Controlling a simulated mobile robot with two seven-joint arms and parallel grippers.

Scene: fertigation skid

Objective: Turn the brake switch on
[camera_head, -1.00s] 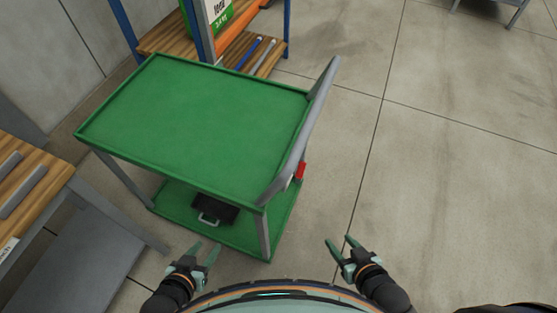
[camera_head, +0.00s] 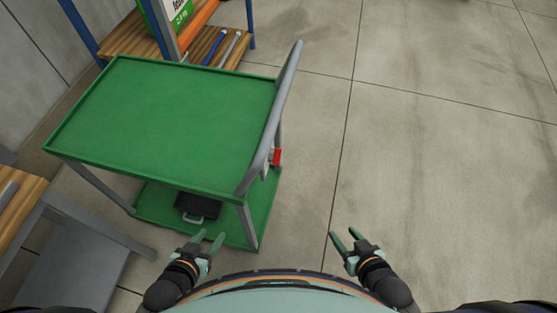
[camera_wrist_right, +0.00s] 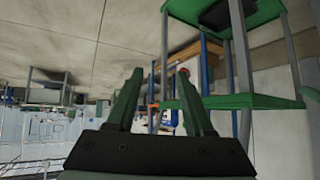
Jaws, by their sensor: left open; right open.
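A green cart (camera_head: 150,115) with a grey push handle (camera_head: 272,120) stands ahead on the left in the head view. A small red part (camera_head: 277,157), which looks like the brake switch, sits on the cart's right side below the handle. Whether it is on or off is too small to tell. A red spot (camera_wrist_right: 184,71) shows by a fingertip in the right wrist view. My left gripper (camera_head: 209,238) is open and empty, in front of the cart's lower shelf. My right gripper (camera_head: 343,234) is open and empty over the floor, right of and nearer than the red part.
A black case (camera_head: 198,207) lies on the cart's lower shelf. A wooden bench (camera_head: 22,208) stands at the left edge. A blue-framed shelf (camera_head: 128,38) stands behind the cart. The concrete floor (camera_head: 430,170) on the right is clear.

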